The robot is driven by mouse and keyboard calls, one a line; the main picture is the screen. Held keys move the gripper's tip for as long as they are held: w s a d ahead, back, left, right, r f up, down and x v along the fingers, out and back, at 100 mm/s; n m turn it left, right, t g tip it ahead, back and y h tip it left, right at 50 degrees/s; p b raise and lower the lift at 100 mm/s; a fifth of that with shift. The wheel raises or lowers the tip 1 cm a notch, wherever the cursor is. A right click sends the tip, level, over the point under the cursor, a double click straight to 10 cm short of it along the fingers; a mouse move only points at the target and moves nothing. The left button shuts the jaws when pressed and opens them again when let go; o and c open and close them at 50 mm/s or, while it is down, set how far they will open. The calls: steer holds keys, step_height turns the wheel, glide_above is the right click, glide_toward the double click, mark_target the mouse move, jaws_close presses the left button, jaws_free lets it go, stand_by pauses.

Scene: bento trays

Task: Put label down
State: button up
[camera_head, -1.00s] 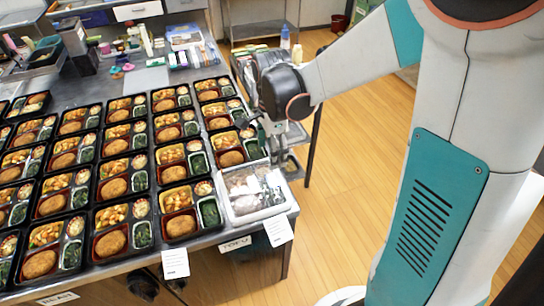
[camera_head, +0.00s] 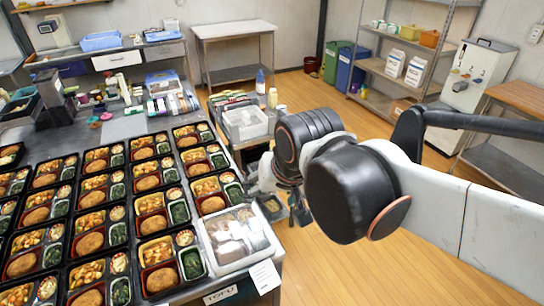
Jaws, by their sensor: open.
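My gripper (camera_head: 297,212) is open, just right of the table's right edge, with its fingers pointing down. It is small and partly hidden behind the dark wrist of my arm. I see no label between its fingers. A white label sheet with small print (camera_head: 265,277) hangs at the front right corner of the table, below the bin. A white TOFU sign (camera_head: 221,295) is on the table's front edge beside it. I cannot tell which of these the task's label is.
Rows of filled bento trays (camera_head: 152,221) cover the steel table. A white bin (camera_head: 269,246) with packets stands at its front right corner. A side stand with a grey crate (camera_head: 246,122) is behind my gripper. Wooden floor (camera_head: 345,270) is open at right.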

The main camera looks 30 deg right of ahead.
steer(key=s+n, duration=0.1)
steer(key=n, duration=0.1)
steer(key=s+n+t, duration=0.1)
steer(key=s+n, duration=0.1)
steer(key=shift+r+t, duration=0.2)
steer(key=shift+t, duration=0.1)
step_height(320, 180, down, 2)
steer(key=shift+f+b, duration=0.1)
steer(key=shift+b, duration=1)
